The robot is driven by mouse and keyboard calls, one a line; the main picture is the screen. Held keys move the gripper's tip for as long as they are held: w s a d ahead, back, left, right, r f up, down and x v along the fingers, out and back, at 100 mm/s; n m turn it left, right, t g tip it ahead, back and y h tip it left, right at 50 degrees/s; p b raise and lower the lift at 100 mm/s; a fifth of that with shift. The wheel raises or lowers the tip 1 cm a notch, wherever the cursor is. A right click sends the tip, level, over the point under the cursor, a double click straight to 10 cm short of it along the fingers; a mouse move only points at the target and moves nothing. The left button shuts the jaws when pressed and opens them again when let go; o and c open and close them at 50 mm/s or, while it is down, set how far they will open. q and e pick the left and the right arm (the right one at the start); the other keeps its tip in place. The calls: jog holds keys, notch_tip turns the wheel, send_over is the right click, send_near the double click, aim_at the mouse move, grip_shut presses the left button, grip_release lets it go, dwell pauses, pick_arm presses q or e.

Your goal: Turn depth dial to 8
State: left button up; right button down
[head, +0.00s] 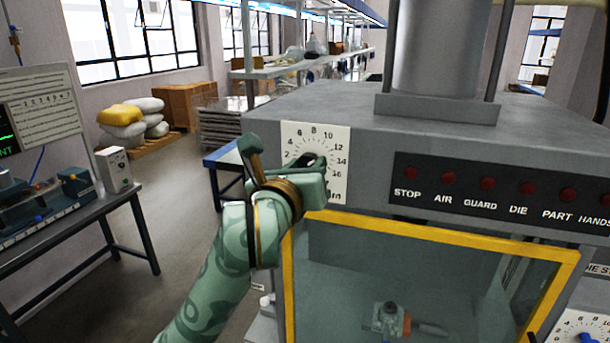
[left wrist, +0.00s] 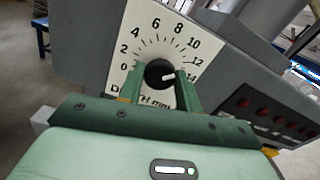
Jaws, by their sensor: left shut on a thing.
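The depth dial is a white plate (head: 333,140) with a number scale and a dark round knob, on the upper left front of the grey press. In the left wrist view the knob (left wrist: 156,72) sits between the two green fingers of my left gripper (left wrist: 158,82). In the head view my left gripper (head: 308,170) reaches the dial and hides much of the knob and the plate's lower left. It is shut on the knob. The knob's white mark points right, roughly toward 12 to 14; a finger covers part of the scale there. My right gripper is not visible.
A row of red indicator lamps (head: 487,183) lies right of the dial. Below is a yellow-framed clear guard (head: 430,232). Another dial plate (head: 570,325) with a blue knob shows at lower right. A bench (head: 75,220) with equipment stands at left, with open floor between.

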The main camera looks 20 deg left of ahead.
pick_arm(q)
jog(key=n+b, duration=0.7)
jog(key=n, duration=0.2)
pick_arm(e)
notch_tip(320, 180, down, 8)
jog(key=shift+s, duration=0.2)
pick_arm(q)
jog(key=shift+r+n, duration=0.1)
jog(key=shift+n, duration=0.2)
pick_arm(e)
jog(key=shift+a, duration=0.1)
pick_arm(q)
jog(key=o, duration=0.9)
jog(key=shift+o, duration=0.2)
jog(key=shift+w, duration=0.15)
jog(key=shift+b, duration=0.3)
